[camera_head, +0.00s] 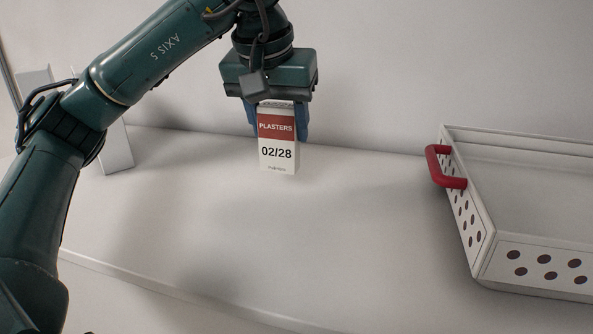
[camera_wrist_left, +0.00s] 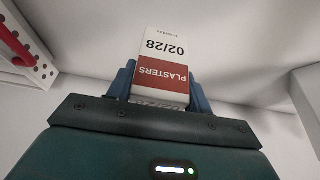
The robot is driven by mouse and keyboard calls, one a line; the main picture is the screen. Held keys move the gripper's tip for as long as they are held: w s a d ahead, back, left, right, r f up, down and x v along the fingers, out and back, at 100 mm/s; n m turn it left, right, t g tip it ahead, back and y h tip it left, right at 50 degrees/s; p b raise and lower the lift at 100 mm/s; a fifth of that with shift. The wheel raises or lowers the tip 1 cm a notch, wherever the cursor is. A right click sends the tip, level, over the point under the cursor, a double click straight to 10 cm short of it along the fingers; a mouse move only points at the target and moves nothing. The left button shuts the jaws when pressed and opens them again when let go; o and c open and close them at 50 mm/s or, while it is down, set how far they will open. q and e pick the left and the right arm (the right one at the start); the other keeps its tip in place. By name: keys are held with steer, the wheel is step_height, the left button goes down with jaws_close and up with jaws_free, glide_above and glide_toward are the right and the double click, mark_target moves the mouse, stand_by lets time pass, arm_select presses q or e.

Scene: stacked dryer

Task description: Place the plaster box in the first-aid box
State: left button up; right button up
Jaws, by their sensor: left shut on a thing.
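The plaster box (camera_head: 277,150) is a small white and red carton marked "PLASTERS" and "02/28". My left gripper (camera_head: 278,122) points down with its blue fingers shut on the box's two sides. The box is upright; whether its bottom touches the white surface is hard to tell. In the left wrist view the plaster box (camera_wrist_left: 166,62) sits between the fingers. The first-aid box (camera_head: 480,250) is an open white tray with dark round holes and a red handle, at the right and cut off by the picture edge. My right gripper is not in view.
The white worktop (camera_head: 330,240) is clear between the plaster box and the first-aid box. A white upright panel (camera_head: 116,150) stands at the left behind my arm. A plain wall (camera_head: 400,70) rises behind, and the worktop's front edge runs along the lower left.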

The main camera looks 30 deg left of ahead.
mark_target(280, 160)
arm_select(q)
steer(key=shift+f, duration=2.9)
steer(key=shift+f, duration=0.2)
steer(key=o, duration=1)
steer(key=shift+c, duration=0.2)
